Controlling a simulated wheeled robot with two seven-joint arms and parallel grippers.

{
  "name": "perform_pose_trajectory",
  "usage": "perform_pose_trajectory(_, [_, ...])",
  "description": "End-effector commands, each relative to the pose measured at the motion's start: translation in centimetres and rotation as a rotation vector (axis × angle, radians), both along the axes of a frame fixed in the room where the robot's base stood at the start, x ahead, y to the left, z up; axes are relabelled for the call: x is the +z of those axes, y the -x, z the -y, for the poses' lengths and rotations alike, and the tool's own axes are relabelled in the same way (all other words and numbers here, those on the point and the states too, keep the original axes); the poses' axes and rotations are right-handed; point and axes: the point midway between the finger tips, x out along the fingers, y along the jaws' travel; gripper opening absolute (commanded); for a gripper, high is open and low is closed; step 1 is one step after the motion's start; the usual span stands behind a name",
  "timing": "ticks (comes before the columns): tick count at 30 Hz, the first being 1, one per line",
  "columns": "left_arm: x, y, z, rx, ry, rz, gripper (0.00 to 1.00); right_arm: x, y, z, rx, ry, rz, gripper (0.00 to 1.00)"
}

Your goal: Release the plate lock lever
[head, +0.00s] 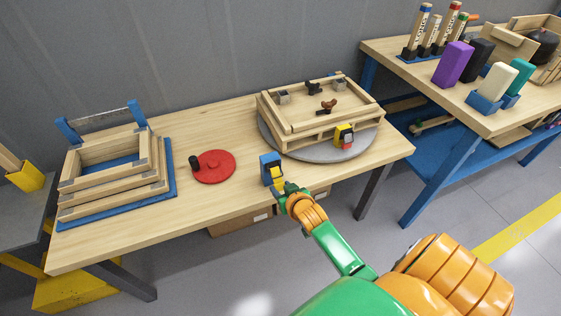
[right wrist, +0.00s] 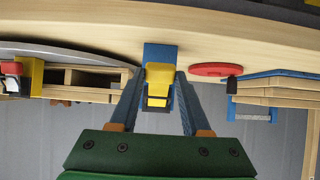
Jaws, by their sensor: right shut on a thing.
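The plate lock is a blue block (head: 267,163) with a yellow lever (head: 277,172), at the front edge of the wooden table. In the right wrist view the yellow lever (right wrist: 159,85) sits between my fingers, with the blue block (right wrist: 160,52) behind it. My right gripper (head: 281,185) is shut on the yellow lever, reaching in from the front. The round grey plate (head: 310,153) carries a wooden pallet (head: 320,112) to the right of the lock. My left gripper is not in view.
A red disc (head: 214,167) with a black knob lies left of the lock. Stacked wooden frames on a blue base (head: 110,205) stand at the left. A yellow, black and red piece (head: 344,136) is at the pallet's front. A second table with coloured blocks stands at the right.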

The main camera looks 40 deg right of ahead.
Motion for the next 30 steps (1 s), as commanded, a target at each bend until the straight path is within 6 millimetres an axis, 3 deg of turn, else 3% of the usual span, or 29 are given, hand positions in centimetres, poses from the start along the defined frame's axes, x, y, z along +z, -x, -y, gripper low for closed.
perform_pose_trajectory(1, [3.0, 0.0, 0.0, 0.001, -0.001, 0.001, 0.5, 1.9, 0.2, 0.0, 0.0, -0.011, -0.045, 0.0])
perform_pose_trajectory(3, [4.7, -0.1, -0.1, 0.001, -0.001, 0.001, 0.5, 2.2, 0.3, -0.1, 0.0, -0.026, -0.108, 0.0])
perform_pose_trajectory(12, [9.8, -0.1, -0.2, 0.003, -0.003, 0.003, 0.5, 3.4, 0.6, -0.1, -0.001, -0.092, -0.379, 0.0])
perform_pose_trajectory(19, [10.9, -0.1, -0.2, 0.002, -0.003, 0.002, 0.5, 4.1, 0.6, -0.1, -0.001, -0.135, -0.561, 0.0])
perform_pose_trajectory(30, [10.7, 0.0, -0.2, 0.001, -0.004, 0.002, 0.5, 5.0, 0.7, -0.2, 0.0, -0.181, -0.748, 0.0])
